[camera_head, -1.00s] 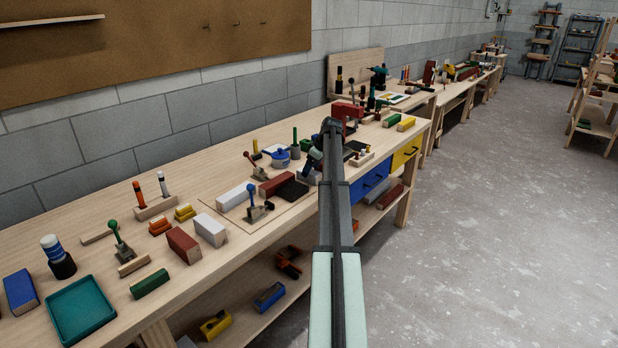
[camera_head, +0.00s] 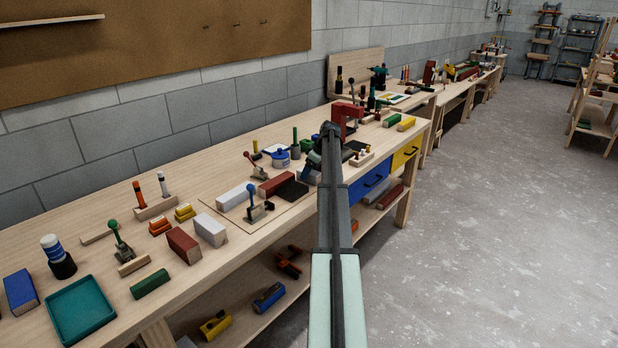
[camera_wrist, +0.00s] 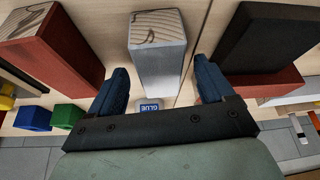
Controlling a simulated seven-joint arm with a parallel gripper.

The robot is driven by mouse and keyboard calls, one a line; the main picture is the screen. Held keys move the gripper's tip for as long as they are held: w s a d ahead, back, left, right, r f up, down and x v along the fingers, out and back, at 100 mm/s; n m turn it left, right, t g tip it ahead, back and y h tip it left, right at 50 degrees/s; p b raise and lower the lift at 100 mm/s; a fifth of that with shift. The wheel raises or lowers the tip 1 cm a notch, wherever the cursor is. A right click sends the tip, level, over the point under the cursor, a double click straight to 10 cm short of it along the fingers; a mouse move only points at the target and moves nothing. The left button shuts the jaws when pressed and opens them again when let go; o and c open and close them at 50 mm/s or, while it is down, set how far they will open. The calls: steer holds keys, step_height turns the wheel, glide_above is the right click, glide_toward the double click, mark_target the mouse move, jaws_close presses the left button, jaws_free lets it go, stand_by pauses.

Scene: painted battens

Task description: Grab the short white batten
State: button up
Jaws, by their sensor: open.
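In the wrist view a white batten (camera_wrist: 158,52) with a bare wood end lies between the two blue fingers of my gripper (camera_wrist: 162,70). The fingers are open, with gaps on both sides of it. In the head view a short white batten (camera_head: 210,230) lies beside a dark red one (camera_head: 183,245) on the bench. A longer white batten (camera_head: 236,196) lies farther back.
In the wrist view a red batten (camera_wrist: 50,50) stands close on the left and a black block (camera_wrist: 265,38) on the right. The head view shows toggle clamps (camera_head: 255,210), a teal tray (camera_head: 82,308) and a blue drawer (camera_head: 370,187). Bare bench lies along the front edge.

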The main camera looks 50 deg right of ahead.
steer(key=shift+c, duration=0.3)
steer(key=c, duration=1.2)
